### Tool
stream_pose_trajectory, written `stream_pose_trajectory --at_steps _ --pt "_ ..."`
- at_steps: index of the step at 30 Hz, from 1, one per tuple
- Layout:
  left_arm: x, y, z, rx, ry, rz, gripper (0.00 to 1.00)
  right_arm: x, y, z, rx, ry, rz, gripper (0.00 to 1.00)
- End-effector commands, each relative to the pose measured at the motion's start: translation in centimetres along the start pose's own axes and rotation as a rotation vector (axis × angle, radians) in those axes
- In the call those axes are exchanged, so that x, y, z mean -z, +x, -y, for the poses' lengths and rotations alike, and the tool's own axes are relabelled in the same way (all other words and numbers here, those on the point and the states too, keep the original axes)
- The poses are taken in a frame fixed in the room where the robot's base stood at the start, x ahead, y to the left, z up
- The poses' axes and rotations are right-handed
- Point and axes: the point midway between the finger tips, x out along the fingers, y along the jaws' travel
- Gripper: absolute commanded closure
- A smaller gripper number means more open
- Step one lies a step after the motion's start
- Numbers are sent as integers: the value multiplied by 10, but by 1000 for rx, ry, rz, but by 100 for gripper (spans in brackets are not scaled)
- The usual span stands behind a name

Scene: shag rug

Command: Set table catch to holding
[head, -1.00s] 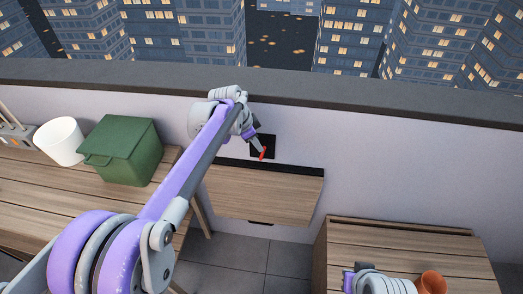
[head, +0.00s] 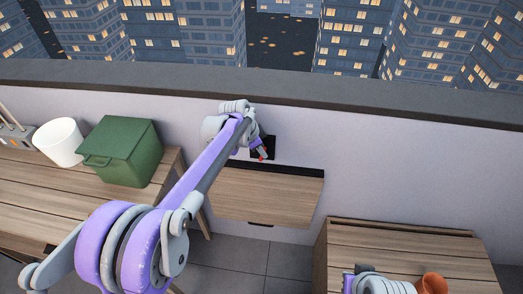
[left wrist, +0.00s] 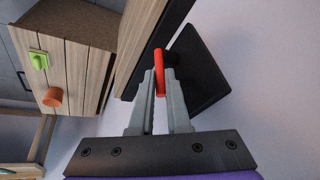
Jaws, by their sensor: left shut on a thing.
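The table catch is a small red lever (head: 262,156) on a black square plate (head: 270,143) on the pale wall, just above the wooden wall table (head: 262,195). In the left wrist view the red lever (left wrist: 159,72) stands between the grey fingertips, in front of the black plate (left wrist: 208,80). My left gripper (head: 261,153) is shut on the red lever, close to the wall. The fingers partly hide the lever, and its exact setting is hard to tell. The wall table's board looks roughly level. A part of my right arm shows at the bottom edge; its fingers are not visible.
A green lidded bin (head: 125,152) and a white pot (head: 60,142) stand on the left wooden bench (head: 35,195). An orange pot (head: 432,284) stands on the right wooden cabinet (head: 400,243). A dark parapet ledge (head: 350,105) tops the wall.

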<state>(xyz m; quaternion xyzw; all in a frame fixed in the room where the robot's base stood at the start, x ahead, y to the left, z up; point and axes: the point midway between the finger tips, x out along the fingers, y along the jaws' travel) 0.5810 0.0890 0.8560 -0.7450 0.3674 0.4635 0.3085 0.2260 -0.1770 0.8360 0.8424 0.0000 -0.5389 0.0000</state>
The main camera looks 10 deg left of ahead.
Motion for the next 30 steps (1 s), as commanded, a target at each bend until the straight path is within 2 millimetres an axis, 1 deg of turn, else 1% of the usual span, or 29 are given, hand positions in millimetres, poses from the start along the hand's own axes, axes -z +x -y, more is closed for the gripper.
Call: stream_pose_trajectory --at_steps 6,12,17,26,27,29,30 --pt "-2 0 1 -9 -7 -15 100 0 0 0 0 0 0 100" --pt "-9 -1 5 -69 -49 -121 100 -1 2 0 0 0 1 100" --pt "-10 -2 6 -104 -68 -183 100 -2 3 0 0 0 1 100" --pt "-10 -3 6 -109 -70 -193 100 -2 3 0 0 0 1 100" --pt "-10 -3 6 -109 -70 -193 82 -2 3 0 0 0 1 100" --pt "-10 -3 6 -109 -70 -193 73 -2 3 0 0 0 1 100" --pt "-10 -3 6 -109 -70 -192 73 -2 3 0 0 0 1 100"
